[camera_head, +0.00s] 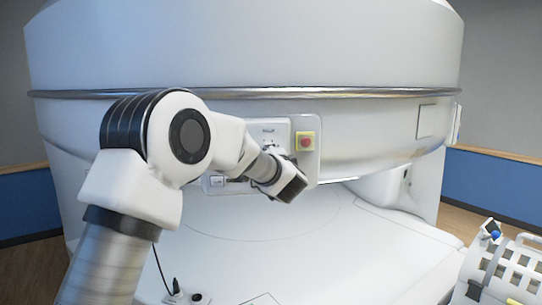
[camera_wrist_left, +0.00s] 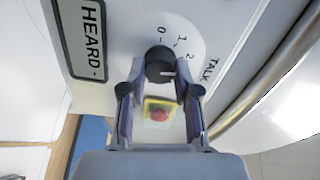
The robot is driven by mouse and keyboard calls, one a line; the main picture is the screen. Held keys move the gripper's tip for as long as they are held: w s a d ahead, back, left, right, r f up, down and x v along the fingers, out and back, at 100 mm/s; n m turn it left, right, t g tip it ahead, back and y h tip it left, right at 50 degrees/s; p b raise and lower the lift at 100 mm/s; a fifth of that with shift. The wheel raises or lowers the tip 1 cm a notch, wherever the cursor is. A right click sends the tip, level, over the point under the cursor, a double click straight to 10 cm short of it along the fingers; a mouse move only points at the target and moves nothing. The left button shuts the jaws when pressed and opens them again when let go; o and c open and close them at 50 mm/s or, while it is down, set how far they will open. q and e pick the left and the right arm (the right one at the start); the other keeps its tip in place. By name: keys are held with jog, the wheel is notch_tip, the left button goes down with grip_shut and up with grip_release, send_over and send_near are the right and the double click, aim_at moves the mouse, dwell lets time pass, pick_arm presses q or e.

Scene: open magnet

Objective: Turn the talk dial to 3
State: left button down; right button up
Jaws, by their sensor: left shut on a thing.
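The talk dial (camera_wrist_left: 160,62) is a dark round knob on a white panel with a "TALK" label (camera_wrist_left: 209,70) in the left wrist view. The numbers 0, 1 and 2 show on the scale around it; a 3 is not visible. A white mark on the knob points right, a little below the 2. My left gripper (camera_wrist_left: 160,76) is shut on the dial, one finger on each side. In the head view my left gripper (camera_head: 291,187) is at the panel (camera_head: 275,127) and hides the dial. My right gripper is not in view.
A red button on a yellow square (camera_head: 306,141) sits beside the gripper; it also shows between the fingers in the wrist view (camera_wrist_left: 158,115). A "HEARD" plate (camera_wrist_left: 88,38) is left of the dial. The large white magnet (camera_head: 250,50) overhangs the panel.

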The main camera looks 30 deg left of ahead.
pick_arm(q)
jog(key=m, duration=0.5)
jog(key=shift+f+m, duration=0.25)
jog(key=shift+m, duration=0.05)
dwell(0.4)
jog(key=c, duration=0.8)
grip_release()
jog(key=shift+c, duration=0.2)
jog(key=shift+r, duration=0.1)
jog(key=v, duration=1.1)
jog(key=shift+s+d, duration=0.2)
jog(key=shift+s, duration=0.15)
